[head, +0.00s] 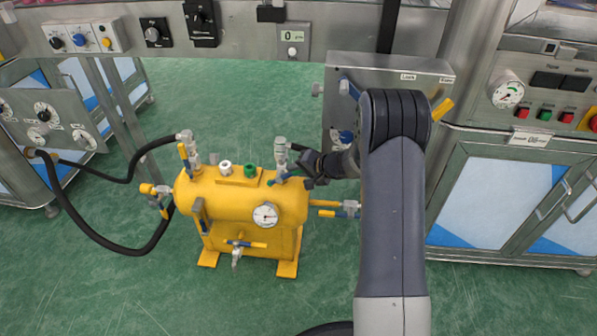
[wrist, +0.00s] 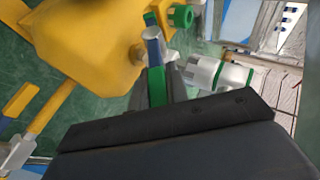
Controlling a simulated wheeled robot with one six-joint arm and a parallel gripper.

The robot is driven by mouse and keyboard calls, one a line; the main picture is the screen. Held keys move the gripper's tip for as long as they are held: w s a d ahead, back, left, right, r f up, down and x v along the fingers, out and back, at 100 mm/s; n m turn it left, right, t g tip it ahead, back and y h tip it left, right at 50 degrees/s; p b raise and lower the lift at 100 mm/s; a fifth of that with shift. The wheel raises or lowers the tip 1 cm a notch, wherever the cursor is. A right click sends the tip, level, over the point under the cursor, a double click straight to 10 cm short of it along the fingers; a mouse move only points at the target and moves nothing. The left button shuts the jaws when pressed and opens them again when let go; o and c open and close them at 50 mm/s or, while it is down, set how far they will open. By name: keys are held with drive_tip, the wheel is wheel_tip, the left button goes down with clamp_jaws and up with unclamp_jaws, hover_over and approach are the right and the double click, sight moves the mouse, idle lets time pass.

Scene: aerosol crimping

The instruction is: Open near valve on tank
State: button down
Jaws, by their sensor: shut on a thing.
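The yellow tank (head: 235,205) stands on the green floor, left of centre in the head view, and its yellow body (wrist: 95,40) fills the upper left of the wrist view. A grey valve (head: 281,152) with a blue handle stands on the tank's top right end. My gripper (head: 308,172) is at this valve, on its right side. The grey valve body (wrist: 202,72) lies just right of the fingers.
Side valves (head: 345,208) and a gauge (head: 266,216) are on the tank. Steel cabinets (head: 520,200) stand at the right. Green floor (head: 130,285) in front is clear.

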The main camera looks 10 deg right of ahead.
drive_tip(key=shift+w+a+r+g+h+p, duration=0.1)
drive_tip(key=shift+a+r+g+h+p, duration=0.25)
drive_tip(key=shift+h, duration=0.35)
drive_tip(key=c, duration=1.4)
unclamp_jaws()
